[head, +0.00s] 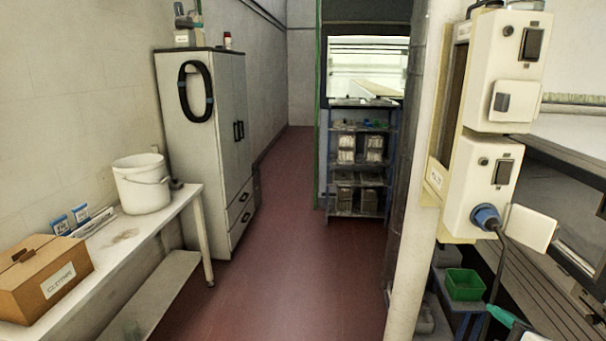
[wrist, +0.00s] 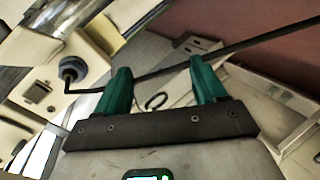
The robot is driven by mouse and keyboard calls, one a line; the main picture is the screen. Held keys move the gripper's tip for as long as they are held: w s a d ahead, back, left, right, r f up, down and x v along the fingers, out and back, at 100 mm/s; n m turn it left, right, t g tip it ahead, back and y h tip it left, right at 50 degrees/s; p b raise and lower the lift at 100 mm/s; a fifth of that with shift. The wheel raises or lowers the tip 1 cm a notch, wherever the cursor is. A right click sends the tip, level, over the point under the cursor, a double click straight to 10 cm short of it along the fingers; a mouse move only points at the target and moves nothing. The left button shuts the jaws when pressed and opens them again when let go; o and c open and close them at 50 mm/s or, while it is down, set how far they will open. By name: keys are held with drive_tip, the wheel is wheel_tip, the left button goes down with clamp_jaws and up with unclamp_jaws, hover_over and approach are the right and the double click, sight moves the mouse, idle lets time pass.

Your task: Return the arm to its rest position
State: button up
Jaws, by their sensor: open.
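My gripper (wrist: 157,75) shows in the wrist view with its two green fingers spread apart. Nothing is clearly held between them. A dark cable (wrist: 268,38) crosses the view at the fingertips, and I cannot tell whether it touches them. The cable leads to a round blue-grey plug (wrist: 72,69) in a pale box at the left of that view. In the head view, a green fingertip shows at the lower right edge, close to the cable (head: 499,262) that hangs from the blue plug (head: 487,217).
A pale post (head: 418,170) and switch boxes (head: 506,75) stand at the right, above a green bin (head: 464,284). A bench (head: 150,232) with a white bucket (head: 142,184) and a cardboard box (head: 45,278) lines the left. The red floor (head: 290,240) between is clear.

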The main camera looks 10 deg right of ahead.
drive_tip(key=s+a+f+m+g+y, duration=0.1)
drive_tip(key=s+a+f+m+g, duration=0.25)
drive_tip(key=f, duration=0.45)
drive_tip(key=s+a+f+m+g+y, duration=0.1)
drive_tip(key=s+a+f+m+g, duration=0.15)
drive_tip(key=s+f, duration=0.4)
drive_tip(key=s+a+f+m+g, duration=0.2)
drive_tip(key=s+f+g, duration=0.1)
drive_tip(key=s+f, duration=0.2)
drive_tip(key=s+a+f+m+g+y, duration=0.1)
drive_tip(key=s+f+m+g, duration=0.2)
drive_tip(key=s, duration=0.6)
wheel_tip(320, 180, down, 3)
drive_tip(key=shift+a+r, duration=0.15)
drive_tip(key=shift+a, duration=0.25)
